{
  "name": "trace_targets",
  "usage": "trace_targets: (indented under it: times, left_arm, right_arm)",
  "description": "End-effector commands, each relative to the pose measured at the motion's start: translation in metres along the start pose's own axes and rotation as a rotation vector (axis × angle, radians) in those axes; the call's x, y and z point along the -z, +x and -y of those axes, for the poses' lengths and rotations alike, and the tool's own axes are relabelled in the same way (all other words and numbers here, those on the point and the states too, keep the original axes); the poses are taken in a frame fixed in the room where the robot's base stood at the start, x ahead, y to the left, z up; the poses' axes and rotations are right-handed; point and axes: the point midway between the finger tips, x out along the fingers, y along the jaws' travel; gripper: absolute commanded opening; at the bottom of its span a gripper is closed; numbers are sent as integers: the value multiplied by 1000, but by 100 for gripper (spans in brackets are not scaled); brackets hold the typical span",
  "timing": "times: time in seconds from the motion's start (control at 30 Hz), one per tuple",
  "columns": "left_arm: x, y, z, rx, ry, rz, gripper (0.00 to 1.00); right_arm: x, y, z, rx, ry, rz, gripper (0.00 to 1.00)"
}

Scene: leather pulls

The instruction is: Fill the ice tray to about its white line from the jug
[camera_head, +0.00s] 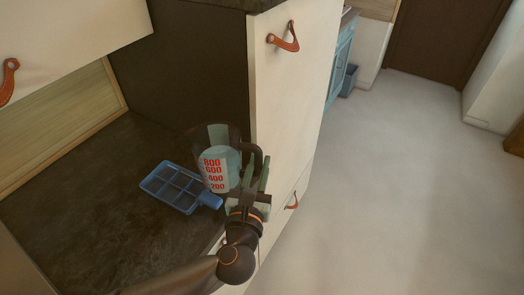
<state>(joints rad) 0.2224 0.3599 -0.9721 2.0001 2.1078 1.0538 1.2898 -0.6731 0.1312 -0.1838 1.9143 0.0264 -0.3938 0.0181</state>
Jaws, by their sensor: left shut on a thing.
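A clear jug (218,166) with red markings stands upright, as far as I can tell, at the right end of the dark counter. Pale liquid shows inside it, up to around the upper markings. My left gripper (254,182) is shut on the dark handle of the jug, at the jug's right side. The blue ice tray (168,185) lies flat on the counter, just left of the jug, with its tab pointing toward the gripper. Its compartments are seen from above; the white line and any water in them are too small to tell. My right gripper is not in view.
The dark counter (75,205) is bare left of the tray. A tall cream cabinet (290,90) with leather pulls stands close behind and right of the jug. An upper cabinet (70,35) overhangs the counter at the left. Open floor (410,190) lies to the right.

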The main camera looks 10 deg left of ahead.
Motion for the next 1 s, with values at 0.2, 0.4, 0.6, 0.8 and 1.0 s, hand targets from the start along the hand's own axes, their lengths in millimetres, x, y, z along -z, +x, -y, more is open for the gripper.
trace_targets:
  times: [0.2,0.4,0.6,0.8,1.0]
  left_arm:
    - [-10,0,-4,1,-92,7,0]
    - [-29,0,-14,2,-332,9,0]
    - [-45,0,-31,2,-554,8,0]
    - [-45,0,-31,3,-576,5,0]
    - [-44,0,-31,3,-574,5,0]
  right_arm:
    - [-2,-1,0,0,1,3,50]
    - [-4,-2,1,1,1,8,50]
    - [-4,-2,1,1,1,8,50]
    - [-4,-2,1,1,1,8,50]
    - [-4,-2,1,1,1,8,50]
